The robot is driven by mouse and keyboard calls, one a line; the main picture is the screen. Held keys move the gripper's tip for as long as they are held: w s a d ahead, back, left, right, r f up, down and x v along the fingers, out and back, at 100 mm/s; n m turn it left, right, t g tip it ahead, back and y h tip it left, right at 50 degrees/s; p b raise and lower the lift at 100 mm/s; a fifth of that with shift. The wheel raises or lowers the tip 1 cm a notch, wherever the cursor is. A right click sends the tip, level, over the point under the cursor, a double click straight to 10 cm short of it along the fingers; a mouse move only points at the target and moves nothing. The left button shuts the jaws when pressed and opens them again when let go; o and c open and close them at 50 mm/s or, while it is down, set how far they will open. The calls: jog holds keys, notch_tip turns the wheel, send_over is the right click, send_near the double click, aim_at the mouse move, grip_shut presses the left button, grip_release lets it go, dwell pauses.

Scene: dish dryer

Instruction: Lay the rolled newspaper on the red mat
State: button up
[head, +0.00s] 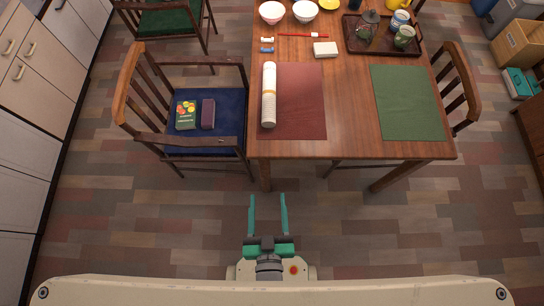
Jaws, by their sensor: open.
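The rolled newspaper (269,95) is a long whitish roll at the left part of the wooden table's near end. It lies lengthwise along the left edge of the red mat (303,102); I cannot tell how much of it rests on the mat or on bare wood. The rest of the red mat is bare. My gripper (268,200) is open and empty, with its two green fingers pointing toward the table. It is in front of the table's near edge and apart from the newspaper.
The table (350,148) also bears a green mat (408,104), a brown tray (360,46) with several vessels, a white block (325,49), a red stick (303,36) and bowls. A chair with a blue seat (228,115) stands left, another chair (457,78) right. The floor before the table is clear.

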jog(key=s+d+r+m, duration=0.1)
jog(key=s+r, duration=0.3)
jog(key=shift+s+d+r+h, duration=0.15)
jog(key=shift+s+r+h, duration=0.15)
jog(key=shift+s, duration=0.1)
